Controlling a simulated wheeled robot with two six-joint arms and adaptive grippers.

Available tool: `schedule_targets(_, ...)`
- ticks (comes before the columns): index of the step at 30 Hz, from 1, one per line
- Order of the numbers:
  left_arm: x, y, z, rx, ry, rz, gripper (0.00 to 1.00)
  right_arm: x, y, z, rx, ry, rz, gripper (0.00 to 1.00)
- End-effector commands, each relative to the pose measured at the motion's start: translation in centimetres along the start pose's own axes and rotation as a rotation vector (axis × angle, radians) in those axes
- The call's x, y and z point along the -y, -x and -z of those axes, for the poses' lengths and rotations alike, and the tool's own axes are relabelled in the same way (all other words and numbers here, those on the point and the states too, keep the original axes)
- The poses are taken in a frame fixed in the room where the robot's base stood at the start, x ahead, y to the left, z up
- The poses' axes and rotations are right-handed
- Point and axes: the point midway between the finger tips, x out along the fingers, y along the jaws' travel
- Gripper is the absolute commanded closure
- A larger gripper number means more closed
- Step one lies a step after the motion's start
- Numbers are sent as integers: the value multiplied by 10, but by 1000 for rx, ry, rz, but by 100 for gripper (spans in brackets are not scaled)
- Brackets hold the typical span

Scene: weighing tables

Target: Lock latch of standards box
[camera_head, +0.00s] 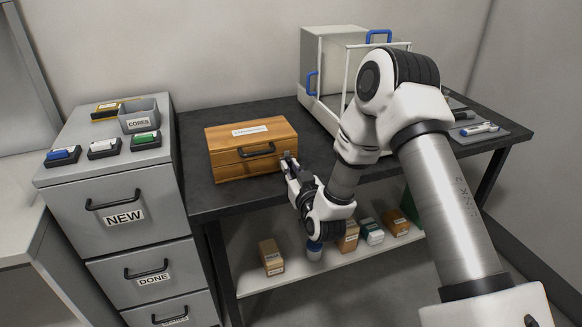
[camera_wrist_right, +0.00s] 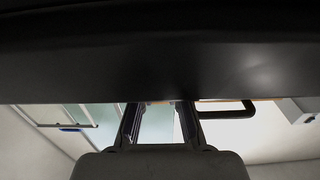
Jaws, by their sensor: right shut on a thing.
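The standards box (camera_head: 240,151) is a wooden box with a white label on its lid and a dark handle on its front. It stands closed on the black table. My right gripper (camera_head: 289,161) is at the right end of the box's front, where the latch (camera_head: 287,155) is. Its fingers are shut on the latch, which they mostly hide. In the right wrist view the fingers (camera_wrist_right: 160,108) show at the bottom middle, and a large dark surface fills the top. I cannot tell the latch's position. My left gripper is not in view.
A balance with a glass draft shield (camera_head: 325,75) and blue handles stands behind on the black table (camera_head: 195,170). A grey cabinet (camera_head: 165,185) with labelled drawers stands at left, with a CORES bin (camera_head: 139,118) on top. Several small boxes lie on the lower shelf (camera_head: 250,287).

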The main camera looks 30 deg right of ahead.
Motion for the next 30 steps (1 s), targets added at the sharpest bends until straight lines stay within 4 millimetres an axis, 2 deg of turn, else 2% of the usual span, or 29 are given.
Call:
schedule_targets(13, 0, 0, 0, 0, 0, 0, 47, 0, 0, 0, 0, 15, 0, 100)
schedule_targets(14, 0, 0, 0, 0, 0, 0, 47, 0, 0, 0, 0, 15, 0, 82)
schedule_targets(15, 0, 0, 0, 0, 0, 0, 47, 0, 0, 0, 0, 14, 0, 75)
schedule_targets(25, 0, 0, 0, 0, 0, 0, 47, 0, 3, 0, 0, 13, 0, 75)
schedule_targets(30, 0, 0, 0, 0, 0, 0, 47, 0, 30, -1, 3, 11, 1, 75)
